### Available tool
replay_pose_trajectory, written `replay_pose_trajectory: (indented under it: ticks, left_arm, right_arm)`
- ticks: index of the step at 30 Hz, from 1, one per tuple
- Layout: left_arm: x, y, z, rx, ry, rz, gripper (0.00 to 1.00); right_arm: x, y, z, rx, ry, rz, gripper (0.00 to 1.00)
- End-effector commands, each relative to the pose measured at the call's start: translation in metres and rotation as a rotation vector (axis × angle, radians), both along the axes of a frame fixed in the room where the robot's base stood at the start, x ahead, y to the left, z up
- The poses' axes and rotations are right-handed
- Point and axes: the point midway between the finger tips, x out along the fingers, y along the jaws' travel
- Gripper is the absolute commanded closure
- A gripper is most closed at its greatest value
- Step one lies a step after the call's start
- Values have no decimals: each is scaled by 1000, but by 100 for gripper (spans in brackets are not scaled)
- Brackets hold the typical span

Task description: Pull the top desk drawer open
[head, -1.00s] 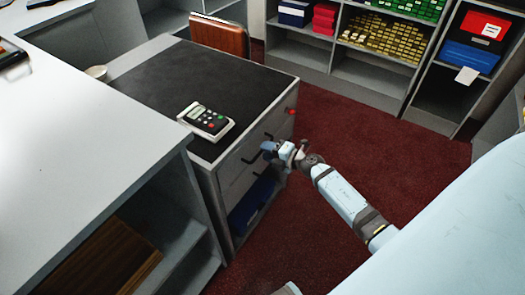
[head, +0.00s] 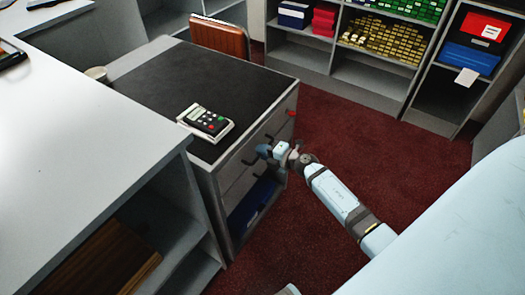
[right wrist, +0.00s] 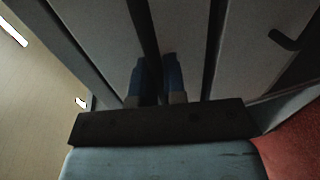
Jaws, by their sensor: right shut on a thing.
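The grey desk (head: 150,80) has a black top and a drawer front (head: 232,172) on its right side. My right gripper (head: 264,151) is at this front, near the upper drawers, with its fingers on a dark bar handle. In the right wrist view the two blue fingers (right wrist: 154,78) are close together against the grey front, with a dark bar (right wrist: 147,35) between them. Another dark handle (right wrist: 284,40) shows to their right. The fingers hide most of the held handle. I cannot see a clear opening at the top drawer. My left gripper is not in view.
A calculator-like device (head: 206,122) lies on the desk, and a brown chair (head: 219,38) stands behind it. A grey counter (head: 70,150) is at the left. Shelves (head: 375,72) with coloured boxes stand at the back. Red carpet (head: 345,130) is clear beside the drawers.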

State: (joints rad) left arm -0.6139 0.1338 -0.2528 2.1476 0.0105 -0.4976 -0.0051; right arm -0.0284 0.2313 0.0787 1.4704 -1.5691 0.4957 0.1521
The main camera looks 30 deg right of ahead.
Motion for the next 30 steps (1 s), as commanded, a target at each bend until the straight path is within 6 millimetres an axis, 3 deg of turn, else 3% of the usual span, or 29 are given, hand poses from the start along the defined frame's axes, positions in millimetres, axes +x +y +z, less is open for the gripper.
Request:
replay_pose_trajectory:
  ticks: [8, 24, 30]
  left_arm:
    - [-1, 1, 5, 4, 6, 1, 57]
    - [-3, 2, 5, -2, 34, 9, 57]
    - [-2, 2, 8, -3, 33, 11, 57]
  right_arm:
    - [-33, -14, 1, -1, 5, 0, 100]
    - [-164, -68, 0, -1, 6, -2, 100]
    - [-200, -83, 0, 0, 3, -1, 100]
